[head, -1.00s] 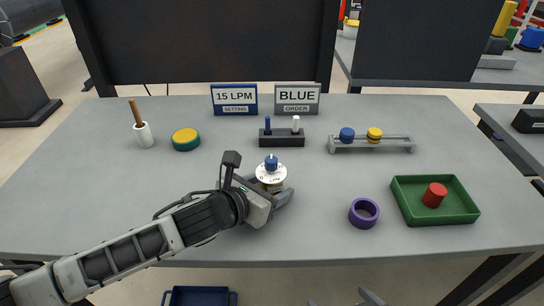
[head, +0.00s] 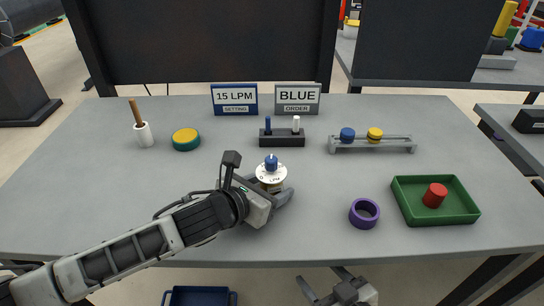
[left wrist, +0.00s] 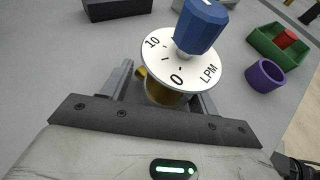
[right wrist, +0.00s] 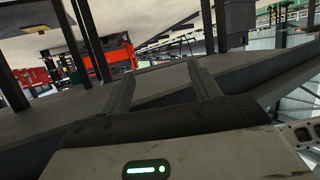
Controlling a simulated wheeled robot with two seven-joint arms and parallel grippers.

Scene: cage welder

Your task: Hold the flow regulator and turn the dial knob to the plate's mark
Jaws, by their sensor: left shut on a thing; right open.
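The flow regulator has a brass body (left wrist: 165,92), a white dial face (head: 271,174) marked 0, 10 and LPM, and a blue knob (head: 271,162) on top. It stands upright near the table's middle front. My left gripper (head: 283,194) is shut around its body below the dial. In the left wrist view the knob (left wrist: 201,25) covers part of the dial, and I cannot tell where it points. The blue-framed plate (head: 234,99) at the back reads 15 LPM SETTING. My right gripper (head: 322,280) is open and empty, in front of the table's front edge.
A plate (head: 297,98) reads BLUE ORDER. Behind the regulator is a black block (head: 282,141) with blue and white pegs. A purple ring (head: 364,213) and a green tray (head: 408,218) with a red cylinder (head: 435,195) lie to the right.

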